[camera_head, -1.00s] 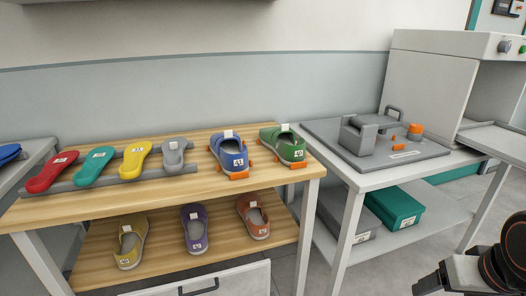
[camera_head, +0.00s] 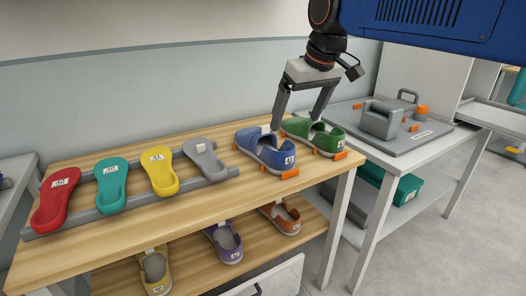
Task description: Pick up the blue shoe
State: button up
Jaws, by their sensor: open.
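The blue shoe (camera_head: 266,154) stands on the wooden table top, between orange holders, with a white tag at its opening and a number label on its heel. My gripper (camera_head: 296,124) is open and empty, pointing down. In the picture its left fingertip overlaps the area just by the blue shoe's right edge, and its right finger is over the green shoe (camera_head: 325,137). I cannot tell how far the fingers are above or behind the shoes.
Red (camera_head: 52,199), teal (camera_head: 111,184), yellow (camera_head: 160,171) and grey (camera_head: 204,158) insoles lie on a grey rack at left. Yellow (camera_head: 155,270), purple (camera_head: 224,242) and orange (camera_head: 281,217) shoes sit on the lower shelf. A grey fixture (camera_head: 381,120) stands on the right table.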

jog(key=x, duration=0.8)
jog(key=a+x, duration=0.1)
jog(key=x, duration=0.3)
jog(key=shift+w+r, duration=0.25)
jog(key=shift+w+a+x, duration=0.2)
jog(key=shift+x, duration=1.2)
jog(key=shift+w+a+x, duration=0.15)
jog(key=shift+x, duration=1.2)
jog(key=shift+r, duration=0.25)
jog(key=shift+c, duration=0.6)
jog(key=c, duration=1.4)
jog(key=shift+o, duration=0.2)
jog(key=shift+r, duration=0.15)
